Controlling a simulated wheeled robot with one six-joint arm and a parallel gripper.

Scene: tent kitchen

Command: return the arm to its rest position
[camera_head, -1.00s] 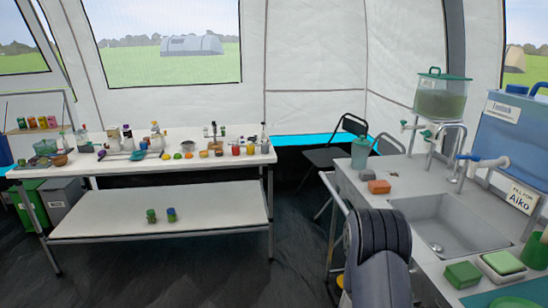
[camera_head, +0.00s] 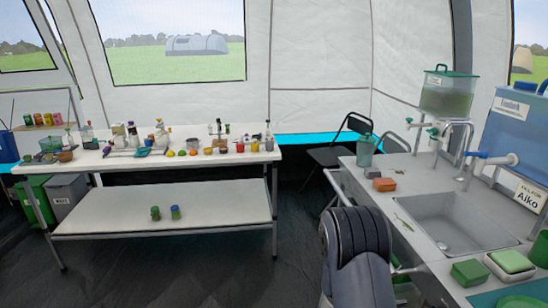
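My arm (camera_head: 357,255) rises from the bottom edge, right of the middle, in the head view. Only a dark ribbed joint and a grey link of it show, beside the front edge of the sink counter (camera_head: 385,206). My gripper is not in the picture, so I cannot see its fingers or whether it holds anything.
The sink (camera_head: 447,222) with its taps is at the right. A long white table (camera_head: 160,200) with jars is at the left. Dark floor (camera_head: 180,272) lies open between them.

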